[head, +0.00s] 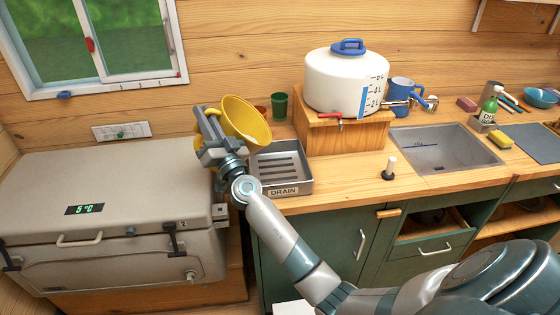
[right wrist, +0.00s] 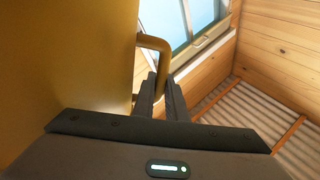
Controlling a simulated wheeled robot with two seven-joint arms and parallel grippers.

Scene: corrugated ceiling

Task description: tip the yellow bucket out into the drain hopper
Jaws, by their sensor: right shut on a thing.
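The yellow bucket (head: 246,122) is held up in the air at the back left of the counter. It is tilted, with its mouth turned toward the right and the head camera; I make out no contents in it. My right gripper (head: 203,126) is on its left side, shut on its handle. In the right wrist view the fingers (right wrist: 162,88) close on the yellow handle (right wrist: 163,48), with the bucket wall (right wrist: 60,60) on the left. The drain hopper (head: 303,183), a grey metal tray with a slotted grate marked DRAIN, lies below and right of the bucket. My left gripper is out of view.
A green cup (head: 279,106) and an orange-brown cup (head: 261,111) stand behind the hopper. A white water tank (head: 335,80) on a wooden stand (head: 350,137) is to the right. A grey cool box (head: 110,190) fills the left. A dark stopper-like object (head: 389,172) stands near the sink (head: 440,150).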

